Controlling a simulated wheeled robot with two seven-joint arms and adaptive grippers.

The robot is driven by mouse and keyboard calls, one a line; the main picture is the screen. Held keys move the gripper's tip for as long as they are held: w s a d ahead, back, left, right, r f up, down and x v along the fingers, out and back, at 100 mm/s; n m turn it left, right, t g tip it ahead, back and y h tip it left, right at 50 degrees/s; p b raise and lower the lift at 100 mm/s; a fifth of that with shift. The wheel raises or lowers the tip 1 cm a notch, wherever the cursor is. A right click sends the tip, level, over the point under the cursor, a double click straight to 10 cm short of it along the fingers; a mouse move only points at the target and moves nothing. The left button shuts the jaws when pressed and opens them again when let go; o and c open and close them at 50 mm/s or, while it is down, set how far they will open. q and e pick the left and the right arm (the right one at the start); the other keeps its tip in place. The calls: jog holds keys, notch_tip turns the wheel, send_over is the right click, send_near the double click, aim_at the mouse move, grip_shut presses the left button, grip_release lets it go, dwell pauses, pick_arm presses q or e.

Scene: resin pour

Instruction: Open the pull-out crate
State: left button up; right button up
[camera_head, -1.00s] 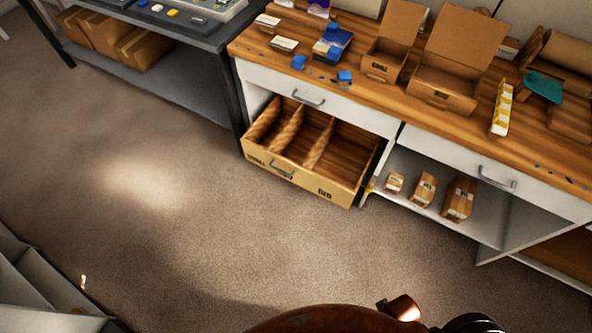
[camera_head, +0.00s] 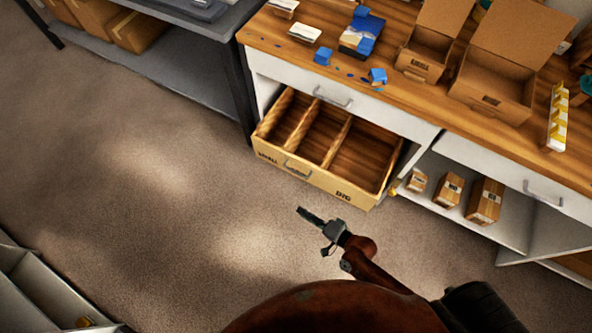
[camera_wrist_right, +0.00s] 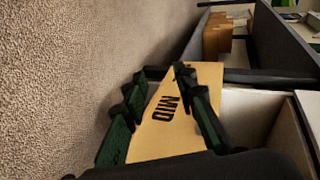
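The pull-out crate (camera_head: 322,181) stands drawn out from under the wooden worktop, its inside showing with dividers between compartments. Its cardboard-coloured front carries the words SMALL and BIG and a grey handle (camera_head: 297,168). My right gripper (camera_head: 306,213) is over the floor in front of the crate, apart from the handle in the head view. In the right wrist view the fingers (camera_wrist_right: 162,75) are spread and empty, with the crate front (camera_wrist_right: 175,128), marked MID, seen between them. The handle cannot be made out there. My left gripper is not in view.
A closed drawer (camera_head: 330,95) is above the crate. Small boxes (camera_head: 450,190) stand on the shelf to its right. Open cartons (camera_head: 490,95) are on the worktop. A dark table (camera_head: 205,80) stands at left. The floor before the crate is clear.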

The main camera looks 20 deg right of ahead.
aim_at(297, 173)
jog(key=w+d+r+m+t+b, duration=0.1)
jog(key=w+m, duration=0.1)
jog(key=w, duration=0.3)
jog(key=w+d+m+t+h, duration=0.1)
jog(key=w+m+t, duration=0.1)
jog(key=w, duration=0.3)
jog(key=w+d+r+m+t+b, duration=0.1)
jog(key=w+m, duration=0.1)
jog(key=w, duration=0.3)
jog(key=shift+d+r+h+b, duration=0.3)
jog(key=shift+r+h+b, duration=0.05)
jog(key=shift+h, duration=0.05)
jog(key=shift+w+a, duration=0.15)
jog(key=shift+w, duration=0.4)
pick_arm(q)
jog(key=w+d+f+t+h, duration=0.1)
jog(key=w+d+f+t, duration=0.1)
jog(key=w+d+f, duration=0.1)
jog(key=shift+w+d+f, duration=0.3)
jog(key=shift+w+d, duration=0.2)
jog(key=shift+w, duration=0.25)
pick_arm(e)
jog(key=shift+r, duration=0.1)
jog(key=shift+c, duration=0.4)
grip_shut()
